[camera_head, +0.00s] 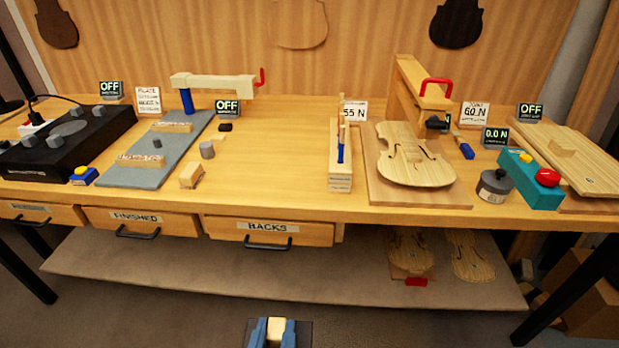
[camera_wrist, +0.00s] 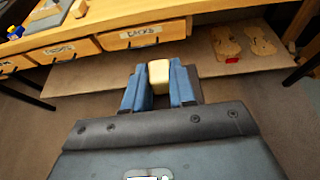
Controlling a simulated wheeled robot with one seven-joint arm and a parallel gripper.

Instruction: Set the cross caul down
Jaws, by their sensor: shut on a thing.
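My gripper (camera_head: 276,331) is at the bottom middle of the head view, in front of the bench and lower than its top. Its two blue fingers are shut on a pale wooden block, which I take to be the cross caul (camera_wrist: 159,70). In the wrist view only the block's near end shows between the fingers; its full length is hidden. The block is clear of the bench and touches nothing but the fingers. The bench (camera_head: 275,153) has a bare stretch of top in its middle.
A violin plate (camera_head: 415,165) lies on a board at right of centre, beside a wooden clamp arm (camera_head: 420,85). A wooden rack (camera_head: 341,178) stands left of it. A grey mat (camera_head: 140,178) and small blocks lie left. Drawers (camera_head: 268,230) and a low shelf (camera_head: 200,270) are below.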

